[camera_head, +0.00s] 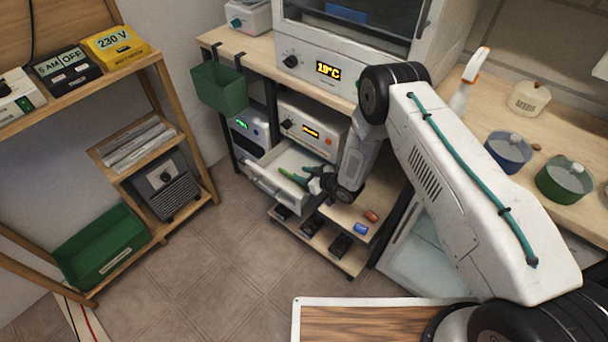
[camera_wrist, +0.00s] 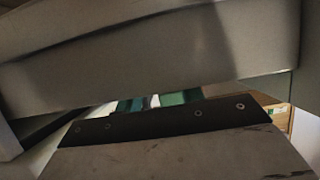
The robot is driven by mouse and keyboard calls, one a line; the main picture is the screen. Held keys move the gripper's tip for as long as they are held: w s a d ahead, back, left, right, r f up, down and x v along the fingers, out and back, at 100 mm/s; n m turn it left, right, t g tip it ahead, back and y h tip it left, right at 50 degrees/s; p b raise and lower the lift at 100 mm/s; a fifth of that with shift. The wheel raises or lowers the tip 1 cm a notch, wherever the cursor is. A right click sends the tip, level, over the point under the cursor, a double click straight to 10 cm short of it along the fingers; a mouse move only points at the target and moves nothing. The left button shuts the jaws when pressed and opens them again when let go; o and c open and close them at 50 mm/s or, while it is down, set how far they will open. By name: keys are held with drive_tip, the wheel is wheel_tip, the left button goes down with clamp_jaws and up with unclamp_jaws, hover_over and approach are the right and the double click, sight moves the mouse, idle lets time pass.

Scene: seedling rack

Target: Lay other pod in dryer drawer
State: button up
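The dryer (camera_head: 311,122) is a white unit with an orange display under the bench. Its white drawer (camera_head: 268,190) is pulled open. A slim bright green pod (camera_head: 291,175) shows at the drawer, with darker green beside it. My gripper (camera_head: 305,181) reaches in from the right, its tip beside the green pod over the drawer's right part. Whether its fingers are closed on the pod is too small to tell. In the wrist view a grey panel fills the upper part, and only small green patches (camera_wrist: 180,97) show past the dark gripper edge.
A shelf below holds an orange item (camera_head: 371,216), a blue item (camera_head: 361,229) and dark boxes. A green bin (camera_head: 219,87) hangs from the bench edge, above and left of the drawer. A wooden rack (camera_head: 181,130) stands left. The tiled floor between is clear.

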drive_tip(key=shift+r, duration=0.2)
drive_tip(key=v, duration=1.2)
drive_tip(key=shift+r, duration=0.5)
